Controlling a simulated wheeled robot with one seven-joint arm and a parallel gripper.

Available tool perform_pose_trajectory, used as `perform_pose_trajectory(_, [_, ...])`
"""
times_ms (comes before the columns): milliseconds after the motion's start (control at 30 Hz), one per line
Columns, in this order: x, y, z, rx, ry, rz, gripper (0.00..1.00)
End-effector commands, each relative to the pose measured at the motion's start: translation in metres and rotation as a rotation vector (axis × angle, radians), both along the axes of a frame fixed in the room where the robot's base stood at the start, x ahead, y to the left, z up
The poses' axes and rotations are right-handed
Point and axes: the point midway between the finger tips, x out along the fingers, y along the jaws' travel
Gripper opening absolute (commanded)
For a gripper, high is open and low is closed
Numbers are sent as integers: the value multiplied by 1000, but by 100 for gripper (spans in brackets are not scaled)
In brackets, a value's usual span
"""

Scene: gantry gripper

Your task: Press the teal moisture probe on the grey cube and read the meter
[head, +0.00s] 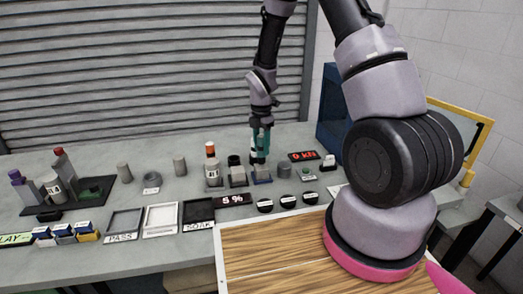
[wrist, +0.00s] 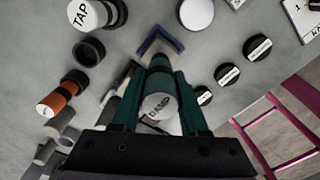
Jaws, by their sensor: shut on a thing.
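My gripper (head: 261,140) is shut on the moisture probe, pointing down over the back middle of the bench. In the wrist view the probe's pale round cap, marked DAMP (wrist: 160,106), shows between the fingers of my gripper (wrist: 158,84), with its dark teal body beyond. The probe's lower end is at a blue-edged corner bracket (wrist: 160,42), which also shows in the head view (head: 262,179). I cannot make out the grey cube or whether the probe touches it; that spot is largely hidden. A meter display (head: 233,199) in front seems to read 5 %.
An orange-topped bottle (head: 211,163) stands left of my gripper. A red-lit 0 kN display (head: 303,156) is to the right. PASS (head: 124,223) and SOAK (head: 198,211) trays lie front left. Several black round buttons (head: 265,205) lie in front.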

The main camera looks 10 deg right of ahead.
Motion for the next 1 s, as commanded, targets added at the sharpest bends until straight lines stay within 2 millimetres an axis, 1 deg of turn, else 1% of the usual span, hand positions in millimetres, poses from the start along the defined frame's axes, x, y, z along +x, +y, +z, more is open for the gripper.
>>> perform_pose_trajectory(100, [1, 0, 11, 1, -3, 0, 0])
perform_pose_trajectory(533, [1, 0, 44, 1, -3, -1, 0])
perform_pose_trajectory(700, [0, 0, 50, 0, -2, 0, 0])
perform_pose_trajectory(1000, [0, 0, 50, 0, -1, 0, 0])
